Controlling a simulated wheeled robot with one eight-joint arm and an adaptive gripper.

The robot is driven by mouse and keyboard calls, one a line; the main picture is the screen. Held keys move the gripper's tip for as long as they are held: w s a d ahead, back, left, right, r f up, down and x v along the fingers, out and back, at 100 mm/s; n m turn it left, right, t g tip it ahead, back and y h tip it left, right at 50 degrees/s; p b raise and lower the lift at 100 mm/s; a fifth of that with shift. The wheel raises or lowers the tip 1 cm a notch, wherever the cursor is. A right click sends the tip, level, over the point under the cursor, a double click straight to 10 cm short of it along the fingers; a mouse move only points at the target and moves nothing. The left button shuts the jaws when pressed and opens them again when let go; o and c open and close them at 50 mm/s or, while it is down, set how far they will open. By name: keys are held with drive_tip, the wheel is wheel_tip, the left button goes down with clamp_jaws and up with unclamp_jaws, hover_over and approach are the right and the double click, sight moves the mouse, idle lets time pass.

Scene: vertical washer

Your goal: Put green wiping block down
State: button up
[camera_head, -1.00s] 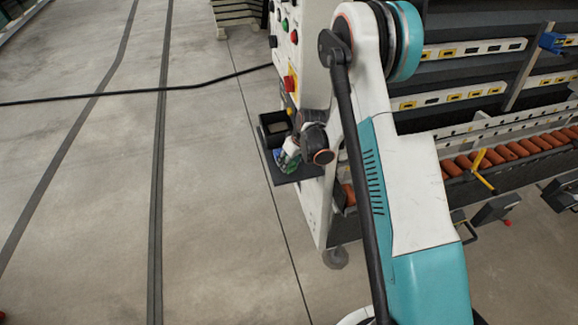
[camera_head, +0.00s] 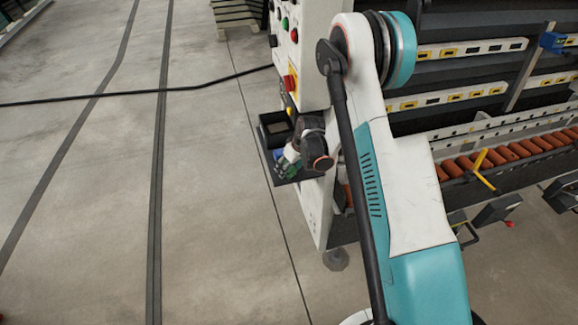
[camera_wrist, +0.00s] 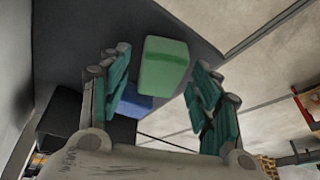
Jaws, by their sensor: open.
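The green wiping block (camera_wrist: 165,66) lies on a dark grey shelf (camera_wrist: 85,45) in the wrist view. My gripper (camera_wrist: 160,88) is open, with its teal-padded fingers on either side of the block and a visible gap to each. In the head view my gripper (camera_head: 287,162) is small, over the shelf (camera_head: 303,173) on the side of the white machine. The block cannot be made out clearly in the head view.
A blue block (camera_wrist: 132,101) lies beside the green one, partly hidden by the left finger. A black open box (camera_head: 275,130) sits on the shelf's far part. The machine's panel with a red switch (camera_head: 290,83) stands close above. Open floor is to the left.

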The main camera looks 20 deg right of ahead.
drive_tip(key=s+r+m+t+p, duration=0.1)
drive_tip(key=s+r, duration=0.4)
drive_tip(key=r, duration=0.6)
drive_tip(key=s+r+h+p, duration=0.1)
drive_tip(key=s+r, duration=0.4)
drive_tip(key=r, duration=0.6)
drive_tip(key=s+r+m+t+p, duration=0.1)
drive_tip(key=s+r, duration=0.4)
drive_tip(key=r, duration=0.6)
drive_tip(key=s+r+m+t, duration=0.1)
drive_tip(key=s+r, duration=0.2)
drive_tip(key=s, duration=0.6)
drive_tip(key=s+r+m+h, duration=0.1)
drive_tip(key=s+r, duration=0.2)
drive_tip(key=s, duration=0.6)
drive_tip(key=shift+s+a+m+t, duration=0.2)
drive_tip(key=shift+a+m+t, duration=0.1)
drive_tip(key=shift+a+t, duration=0.1)
drive_tip(key=shift+r, duration=0.1)
wheel_tip(320, 180, down, 4)
drive_tip(key=b, duration=0.4)
